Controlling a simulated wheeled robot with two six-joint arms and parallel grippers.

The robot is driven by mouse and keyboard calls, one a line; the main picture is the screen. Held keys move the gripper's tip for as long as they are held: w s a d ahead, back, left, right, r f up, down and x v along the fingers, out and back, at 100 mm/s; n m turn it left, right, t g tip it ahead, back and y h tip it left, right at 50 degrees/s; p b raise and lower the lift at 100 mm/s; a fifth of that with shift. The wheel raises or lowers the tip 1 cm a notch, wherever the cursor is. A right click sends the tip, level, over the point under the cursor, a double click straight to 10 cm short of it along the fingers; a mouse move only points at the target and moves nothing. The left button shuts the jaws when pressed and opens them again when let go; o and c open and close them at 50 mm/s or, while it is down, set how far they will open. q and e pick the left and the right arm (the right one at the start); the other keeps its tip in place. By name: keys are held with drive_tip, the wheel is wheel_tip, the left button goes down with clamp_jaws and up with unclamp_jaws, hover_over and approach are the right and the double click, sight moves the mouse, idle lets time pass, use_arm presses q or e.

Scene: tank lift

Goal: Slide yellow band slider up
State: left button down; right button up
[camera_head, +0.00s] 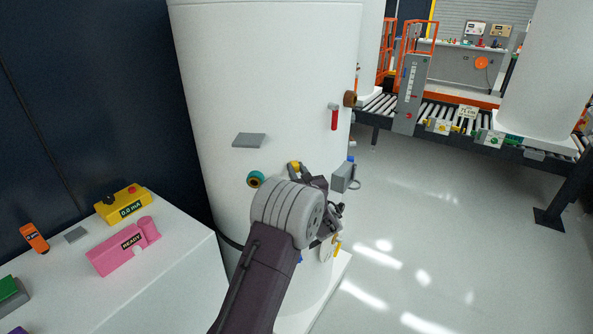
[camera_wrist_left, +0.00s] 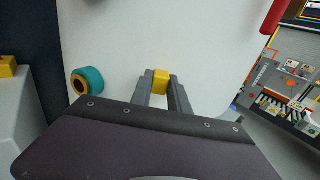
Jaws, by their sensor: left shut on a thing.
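The yellow band slider (camera_wrist_left: 161,82) is a small yellow block on the front of the white tank (camera_head: 270,80). In the left wrist view it sits between the two grey fingers of my left gripper (camera_wrist_left: 161,86), which is shut on it. In the head view a bit of the yellow slider (camera_head: 295,165) shows just above my left wrist, and the left gripper (camera_head: 308,173) is mostly hidden behind that wrist. The track of the slider cannot be made out. My right gripper is not in view.
A teal and brown round fitting (camera_head: 256,179) is left of the slider. A grey plate (camera_head: 249,140), a red-handled valve (camera_head: 334,118) and a grey box (camera_head: 343,176) are on the tank. A white cabinet (camera_head: 175,275) with a yellow meter (camera_head: 123,203) and pink device (camera_head: 124,246) stands left.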

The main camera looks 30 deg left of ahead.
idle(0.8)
use_arm(q)
wheel_tip(320, 180, up, 2)
drive_tip(key=shift+r, duration=0.25)
drive_tip(key=c, duration=1.2)
unclamp_jaws()
drive_tip(key=shift+c, duration=0.2)
drive_tip(key=shift+s+d+f, duration=0.1)
drive_tip(key=shift+s+d, duration=0.15)
drive_tip(key=shift+d, duration=0.05)
drive_tip(key=b+v, duration=0.1)
drive_tip(key=v, duration=0.7)
drive_tip(key=shift+s, duration=0.15)
drive_tip(key=shift+d, duration=0.1)
